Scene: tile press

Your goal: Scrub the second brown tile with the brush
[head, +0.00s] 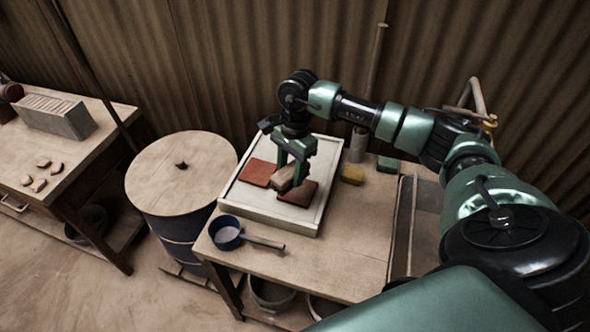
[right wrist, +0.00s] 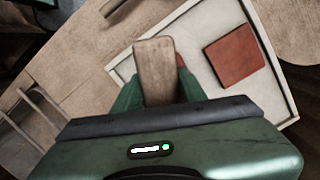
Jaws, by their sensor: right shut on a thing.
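Two reddish-brown square tiles lie in a white shallow tray (head: 266,215): a left tile (head: 257,173) and a right tile (head: 297,194). My right gripper (head: 291,172) is shut on the brush (head: 281,181), a tan block, and holds it at the left edge of the right tile. I cannot tell whether the brush touches that tile. In the right wrist view the brush (right wrist: 155,72) sits between the fingers and, with the gripper, hides most of one tile; the other tile (right wrist: 235,57) lies clear to the right. My left gripper is not in view.
A blue pan (head: 226,233) with a handle lies in front of the tray. A yellow block (head: 352,175) and a green block (head: 388,164) are to the right. A barrel (head: 181,170) stands left, then a second table (head: 70,169) with a grey box (head: 56,116).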

